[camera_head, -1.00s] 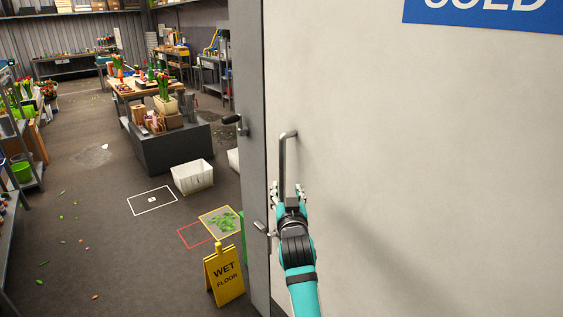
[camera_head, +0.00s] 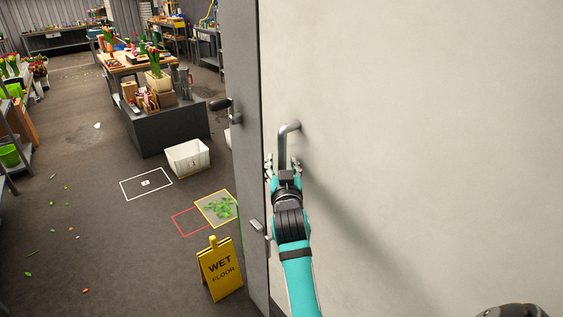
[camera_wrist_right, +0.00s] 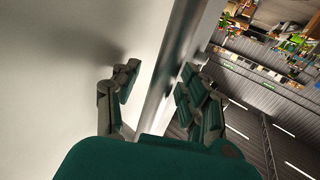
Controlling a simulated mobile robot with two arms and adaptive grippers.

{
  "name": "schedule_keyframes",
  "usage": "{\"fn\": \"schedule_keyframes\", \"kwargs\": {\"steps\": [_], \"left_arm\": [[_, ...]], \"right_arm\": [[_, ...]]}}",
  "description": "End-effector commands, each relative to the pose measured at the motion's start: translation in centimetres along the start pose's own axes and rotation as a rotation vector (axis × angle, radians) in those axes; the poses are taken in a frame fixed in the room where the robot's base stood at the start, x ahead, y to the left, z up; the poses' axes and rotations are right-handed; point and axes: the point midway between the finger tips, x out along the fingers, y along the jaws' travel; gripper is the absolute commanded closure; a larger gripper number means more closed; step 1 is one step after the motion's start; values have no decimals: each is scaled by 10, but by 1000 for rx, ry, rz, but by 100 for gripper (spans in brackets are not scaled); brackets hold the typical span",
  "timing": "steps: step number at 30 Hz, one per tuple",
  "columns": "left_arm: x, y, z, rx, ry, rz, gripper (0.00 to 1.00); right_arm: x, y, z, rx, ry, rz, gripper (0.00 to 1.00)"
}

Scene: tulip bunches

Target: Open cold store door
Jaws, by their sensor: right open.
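The cold store door is the large pale panel (camera_head: 420,140) filling the right of the head view. Its grey bar handle (camera_head: 290,128) stands upright near the door's left edge, with its lower part hidden by my right gripper. My right gripper (camera_head: 283,167) is open at the handle, with one finger on either side of the bar. In the right wrist view, the open fingers (camera_wrist_right: 158,92) are spread either side of a long grey strip; I cannot tell whether that is the handle or the door's edge.
A yellow wet floor sign (camera_head: 221,270) stands left of the door. Beyond are a white crate (camera_head: 187,157), a yellow-framed mat (camera_head: 216,208) with green leaves, and a dark block (camera_head: 165,132) with tulips behind. The grey floor (camera_head: 130,255) is mostly clear.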

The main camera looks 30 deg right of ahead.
Motion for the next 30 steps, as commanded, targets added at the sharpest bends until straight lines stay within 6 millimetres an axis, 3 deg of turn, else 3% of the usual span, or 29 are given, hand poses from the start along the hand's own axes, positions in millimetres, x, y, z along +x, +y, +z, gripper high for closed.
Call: {"fn": "schedule_keyframes", "kwargs": {"steps": [6,16,30], "left_arm": [[0,-4,7,-2,-10,-5,56],[0,-5,8,-2,-11,-6,56],[0,-2,-1,0,2,-2,56]], "right_arm": [[0,0,0,0,0,0,57],[0,0,0,0,0,0,100],[0,0,1,0,-1,-1,100]]}}
